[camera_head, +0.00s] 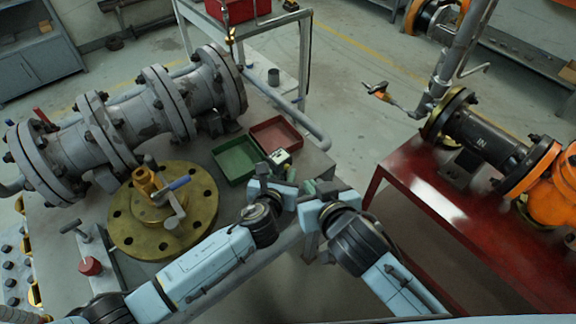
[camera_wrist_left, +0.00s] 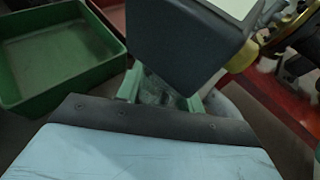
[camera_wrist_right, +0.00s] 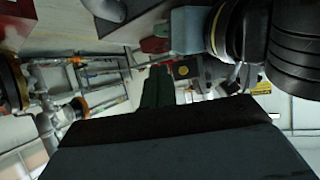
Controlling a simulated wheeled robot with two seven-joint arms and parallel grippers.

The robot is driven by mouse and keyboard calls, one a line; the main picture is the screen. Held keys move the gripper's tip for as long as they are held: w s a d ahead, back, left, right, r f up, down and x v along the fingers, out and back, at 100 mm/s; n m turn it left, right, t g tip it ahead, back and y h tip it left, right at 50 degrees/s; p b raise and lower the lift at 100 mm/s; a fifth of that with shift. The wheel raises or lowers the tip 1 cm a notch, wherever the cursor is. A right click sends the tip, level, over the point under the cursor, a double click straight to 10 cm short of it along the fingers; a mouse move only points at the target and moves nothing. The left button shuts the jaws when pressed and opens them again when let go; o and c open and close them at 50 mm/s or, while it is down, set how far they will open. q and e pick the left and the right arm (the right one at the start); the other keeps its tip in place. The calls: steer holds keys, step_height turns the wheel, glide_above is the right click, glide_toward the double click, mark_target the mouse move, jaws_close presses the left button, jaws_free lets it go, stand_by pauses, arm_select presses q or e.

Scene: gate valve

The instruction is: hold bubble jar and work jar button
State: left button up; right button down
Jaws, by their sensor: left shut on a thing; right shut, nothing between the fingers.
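A small dark, square-sided thing with a pale top (camera_head: 281,157), which looks like the jar, is held up just right of the green tray. It fills the upper middle of the left wrist view (camera_wrist_left: 185,45). My left gripper (camera_head: 268,178) is shut on it, with green fingers at its lower part. My right gripper (camera_head: 309,187) is shut and empty, close beside the left gripper on its right. Its dark green fingertips show together in the right wrist view (camera_wrist_right: 158,85). No button can be made out clearly, and I see no bubble.
A green tray (camera_head: 236,160) and a red tray (camera_head: 277,135) lie on the grey bench. A flanged grey pipe valve (camera_head: 130,125) and a brass flange (camera_head: 195,215) stand left. A red table (camera_head: 420,185) with an orange-and-black pipe assembly is right, beyond a floor gap.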

steer(key=shift+w+a, duration=1.1)
steer(key=shift+w, duration=0.2)
steer(key=shift+w+a, duration=0.1)
steer(key=shift+w, duration=0.05)
stand_by(1.0)
steer(key=shift+w+a, duration=0.2)
steer(key=shift+w+a, duration=0.25)
steer(key=shift+w, duration=0.1)
stand_by(0.8)
steer(key=shift+s, duration=0.1)
steer(key=shift+s+d, duration=0.55)
steer(key=shift+s, duration=0.05)
stand_by(0.3)
steer(key=s+d, duration=0.3)
steer(key=shift+s+d, duration=0.1)
steer(key=shift+s, duration=0.3)
